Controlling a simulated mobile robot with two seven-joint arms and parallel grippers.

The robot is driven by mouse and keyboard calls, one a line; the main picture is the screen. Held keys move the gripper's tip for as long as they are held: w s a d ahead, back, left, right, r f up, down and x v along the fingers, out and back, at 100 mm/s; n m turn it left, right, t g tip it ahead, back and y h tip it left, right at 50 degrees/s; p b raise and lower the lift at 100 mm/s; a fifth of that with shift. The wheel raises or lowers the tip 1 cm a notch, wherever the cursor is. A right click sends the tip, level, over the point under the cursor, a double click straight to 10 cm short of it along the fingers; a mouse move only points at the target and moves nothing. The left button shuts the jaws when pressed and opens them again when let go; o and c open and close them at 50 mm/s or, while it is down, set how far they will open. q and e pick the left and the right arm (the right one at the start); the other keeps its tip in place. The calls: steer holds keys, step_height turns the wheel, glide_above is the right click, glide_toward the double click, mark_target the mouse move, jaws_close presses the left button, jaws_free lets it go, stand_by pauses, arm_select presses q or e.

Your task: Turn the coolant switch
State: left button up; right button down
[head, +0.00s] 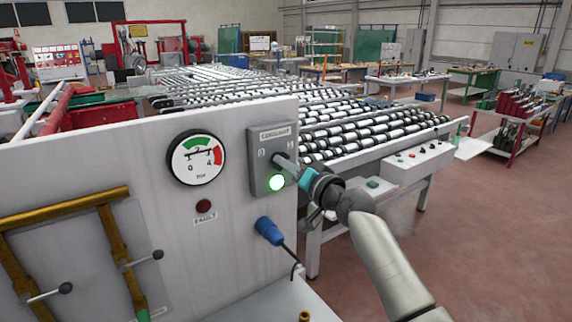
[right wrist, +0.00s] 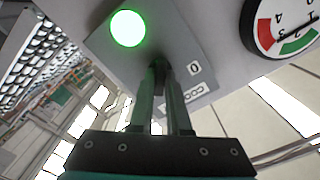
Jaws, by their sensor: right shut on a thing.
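The coolant switch box (head: 264,150) is a grey box on the right part of the white panel, labelled COOLANT. A green lamp (head: 277,182) glows at its lower part, and it also shows in the right wrist view (right wrist: 127,28). My right gripper (head: 290,165) reaches the box from the right. In the right wrist view its two fingers (right wrist: 167,85) are close together at the box face and shut on the switch knob (right wrist: 158,66), which they mostly hide. The knob's exact angle cannot be told. A "0" mark shows beside the fingers. My left gripper is not in view.
A pressure gauge (head: 196,158) and a dark red fault lamp (head: 204,206) sit left of the box. A blue plug (head: 269,230) with a cable is below it. Brass pipes with valve levers (head: 48,292) are at lower left. A roller conveyor (head: 375,130) stands behind.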

steer(key=c, duration=0.9)
jaws_free()
steer(key=v, duration=1.5)
steer(key=shift+s+b, duration=0.15)
steer(key=shift+b, duration=0.25)
